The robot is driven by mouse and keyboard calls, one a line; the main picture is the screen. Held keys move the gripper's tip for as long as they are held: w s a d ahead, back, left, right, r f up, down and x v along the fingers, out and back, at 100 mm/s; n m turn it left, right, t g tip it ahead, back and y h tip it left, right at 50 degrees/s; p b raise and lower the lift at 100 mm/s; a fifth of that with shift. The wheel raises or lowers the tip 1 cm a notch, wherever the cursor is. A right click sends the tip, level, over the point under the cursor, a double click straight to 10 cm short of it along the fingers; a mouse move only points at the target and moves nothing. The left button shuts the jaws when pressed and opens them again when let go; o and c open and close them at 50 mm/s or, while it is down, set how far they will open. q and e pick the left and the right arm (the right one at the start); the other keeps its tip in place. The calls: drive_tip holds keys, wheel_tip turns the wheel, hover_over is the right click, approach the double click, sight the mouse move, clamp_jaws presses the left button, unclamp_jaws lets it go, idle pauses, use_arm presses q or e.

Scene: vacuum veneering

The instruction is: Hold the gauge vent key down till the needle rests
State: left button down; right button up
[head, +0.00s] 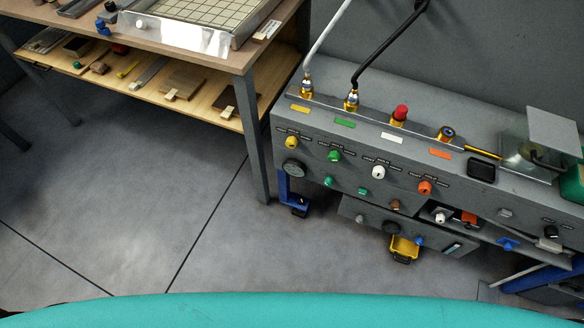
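Neither of my grippers is in view. A grey control console (440,178) stands at the right, with coloured knobs and keys on its sloping front. I cannot tell which one is the gauge vent key. A dark round dial or knob (294,169) sits at the left of the front, and another dark round part (391,228) sits on the lower panel. Neither shows a readable needle. The front also has a yellow knob (291,142), a green knob (334,156), a white knob (378,172) and an orange knob (425,187).
A white hose (326,39) and a black hose (387,47) rise from brass fittings on the console top. A wooden table (225,52) with a gridded bed and a lower shelf of small items stands left of the console. Grey floor (110,210) in front is clear.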

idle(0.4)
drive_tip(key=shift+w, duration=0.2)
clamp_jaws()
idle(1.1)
